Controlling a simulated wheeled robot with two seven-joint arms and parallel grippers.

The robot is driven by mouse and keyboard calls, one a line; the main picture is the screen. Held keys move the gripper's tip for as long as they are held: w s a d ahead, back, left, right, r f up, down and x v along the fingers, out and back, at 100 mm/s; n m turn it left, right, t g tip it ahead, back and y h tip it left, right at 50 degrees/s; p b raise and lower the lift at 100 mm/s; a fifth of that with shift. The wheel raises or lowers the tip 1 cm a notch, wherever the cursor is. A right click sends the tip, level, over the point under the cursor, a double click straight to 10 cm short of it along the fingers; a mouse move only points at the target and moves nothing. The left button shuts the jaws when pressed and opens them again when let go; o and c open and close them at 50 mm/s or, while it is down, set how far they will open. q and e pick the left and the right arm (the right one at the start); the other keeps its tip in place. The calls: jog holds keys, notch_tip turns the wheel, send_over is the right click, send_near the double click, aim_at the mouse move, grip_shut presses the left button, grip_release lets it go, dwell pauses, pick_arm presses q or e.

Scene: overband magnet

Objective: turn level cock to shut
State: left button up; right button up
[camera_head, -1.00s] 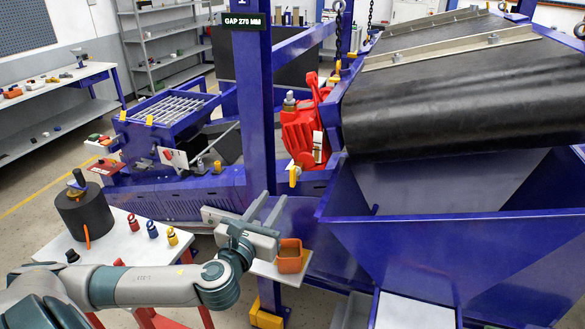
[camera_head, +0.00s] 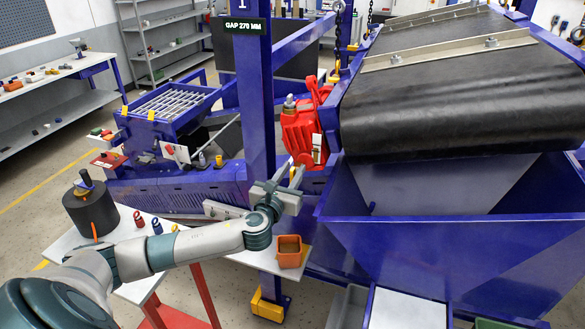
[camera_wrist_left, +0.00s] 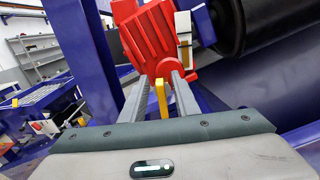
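In the left wrist view, the red unit (camera_wrist_left: 150,40) fills the top middle. A yellow lever (camera_wrist_left: 161,98), which looks like the level cock, points down below it. My left gripper (camera_head: 291,168) is just under the red unit in the head view. In the left wrist view, its two fingers (camera_wrist_left: 160,80) are apart, with the yellow lever between them. I cannot tell whether either finger touches it. In the head view the lever is hidden or too small to make out. My right gripper is not in view.
The blue post (camera_head: 254,100) stands close to my left wrist. A blue hopper (camera_head: 430,235) is at right under the black belt (camera_head: 440,95). Below my arm, a white table (camera_head: 140,235) holds a dark cylinder (camera_head: 92,212) and an orange bin (camera_head: 290,252).

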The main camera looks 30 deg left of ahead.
pick_arm(q)
jog(key=shift+w, duration=0.15)
grip_shut()
